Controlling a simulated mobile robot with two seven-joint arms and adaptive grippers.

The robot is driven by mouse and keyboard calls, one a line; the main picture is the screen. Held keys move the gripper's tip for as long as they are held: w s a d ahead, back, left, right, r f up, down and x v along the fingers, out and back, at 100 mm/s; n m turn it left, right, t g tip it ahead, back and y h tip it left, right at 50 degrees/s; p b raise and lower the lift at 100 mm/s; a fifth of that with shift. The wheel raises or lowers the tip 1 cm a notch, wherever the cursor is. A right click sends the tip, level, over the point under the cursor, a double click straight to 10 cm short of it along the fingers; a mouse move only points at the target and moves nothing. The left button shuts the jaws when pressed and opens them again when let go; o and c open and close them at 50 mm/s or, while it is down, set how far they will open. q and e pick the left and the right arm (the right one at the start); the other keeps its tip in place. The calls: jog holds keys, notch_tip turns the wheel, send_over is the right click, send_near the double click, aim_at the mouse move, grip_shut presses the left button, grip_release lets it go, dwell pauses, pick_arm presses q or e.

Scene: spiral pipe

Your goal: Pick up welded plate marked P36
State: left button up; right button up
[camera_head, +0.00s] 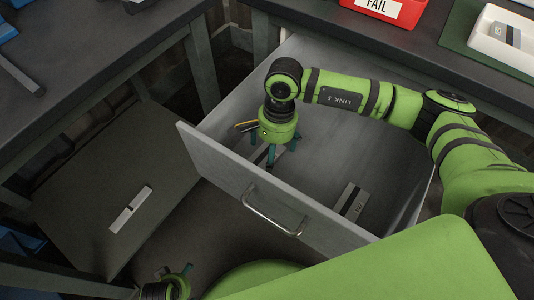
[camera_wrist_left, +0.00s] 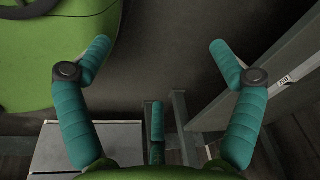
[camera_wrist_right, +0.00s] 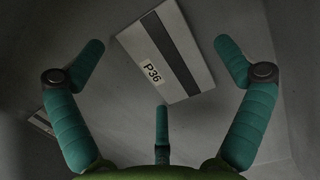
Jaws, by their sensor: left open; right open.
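The welded plate marked P36 (camera_wrist_right: 165,55) lies flat on the drawer floor in the right wrist view, with its label facing up. My left gripper (camera_head: 175,283) is at the bottom left of the head view, outside the drawer. It is open and empty in the left wrist view (camera_wrist_left: 158,60).
The drawer (camera_head: 240,185) is pulled out, with a handle in front. A second labelled plate (camera_head: 352,200) lies in its right part. Another plate (camera_head: 131,208) lies at left outside. A red FAIL bin (camera_head: 413,14) and a white tray (camera_head: 490,47) stand on the worktop.

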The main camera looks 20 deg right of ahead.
jog(key=c, duration=1.7)
jog(key=shift+c, duration=0.2)
jog(key=shift+r, duration=0.1)
